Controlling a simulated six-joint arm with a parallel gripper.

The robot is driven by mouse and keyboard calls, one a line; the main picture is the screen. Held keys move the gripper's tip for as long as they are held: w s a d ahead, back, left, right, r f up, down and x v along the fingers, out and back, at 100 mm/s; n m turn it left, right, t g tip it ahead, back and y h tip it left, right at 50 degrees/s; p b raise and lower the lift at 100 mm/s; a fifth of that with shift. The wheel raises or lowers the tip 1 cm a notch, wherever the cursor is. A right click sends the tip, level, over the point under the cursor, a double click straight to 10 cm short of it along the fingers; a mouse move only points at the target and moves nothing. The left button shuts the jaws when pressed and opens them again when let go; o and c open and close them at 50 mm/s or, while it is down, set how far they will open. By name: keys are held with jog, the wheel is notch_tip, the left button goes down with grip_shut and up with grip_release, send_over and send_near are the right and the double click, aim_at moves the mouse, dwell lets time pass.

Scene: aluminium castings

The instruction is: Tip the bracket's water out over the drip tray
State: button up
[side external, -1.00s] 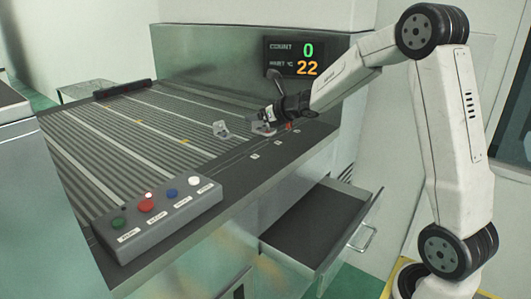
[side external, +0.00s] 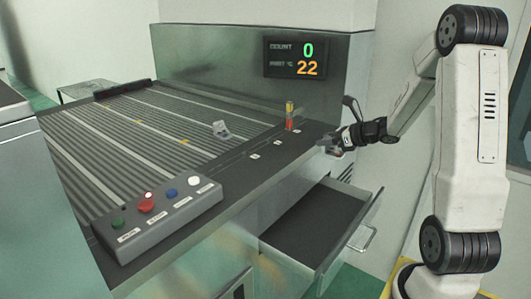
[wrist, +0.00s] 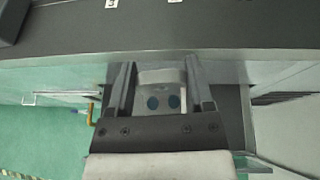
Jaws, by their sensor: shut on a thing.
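My gripper (wrist: 161,76) is shut on a light grey metal bracket (wrist: 163,87), which sits between its two dark fingers. Two round dark-blue spots show on the bracket's face; I cannot tell whether they are water or holes. In the side view my gripper (side external: 335,146) is just off the right edge of the bench, above the open drawer side. The bracket is small and partly hidden there, and its tilt is unclear. I cannot pick out a drip tray for certain; an open drawer (side external: 313,222) with a dark floor lies below.
A second grey bracket (side external: 221,129) stands on the ribbed conveyor (side external: 130,130). A small red and yellow upright object (side external: 289,116) stands at the bench's back right. A button box (side external: 160,215) sits at the front. A display (side external: 294,58) reads 0 and 22.

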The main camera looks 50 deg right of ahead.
aim_at(326, 147)
jog(key=shift+m+g, duration=0.3)
jog(key=shift+w+d+f+m+g+y, duration=0.1)
jog(key=shift+d+f+m+g+y, duration=0.1)
jog(key=shift+m+g+y, duration=0.35)
jog(key=shift+w+d+f+m+g+y, duration=0.1)
jog(key=shift+f+m+g+y, duration=0.2)
jog(key=shift+g, duration=0.35)
jog(key=shift+w+f+m+g+y, duration=0.1)
jog(key=shift+f+m+g+y, duration=0.1)
jog(key=shift+m+g+y, duration=0.6)
jog(key=g+y, duration=0.1)
jog(key=f+m+g+y, duration=0.1)
jog(key=shift+d+g, duration=0.1)
jog(key=shift+g, duration=0.2)
jog(key=m+g+y, duration=0.1)
jog(key=f+m+g+y, duration=0.1)
jog(key=shift+y, duration=0.35)
jog(key=shift+g, duration=0.3)
jog(key=shift+r, duration=0.1)
dwell(0.4)
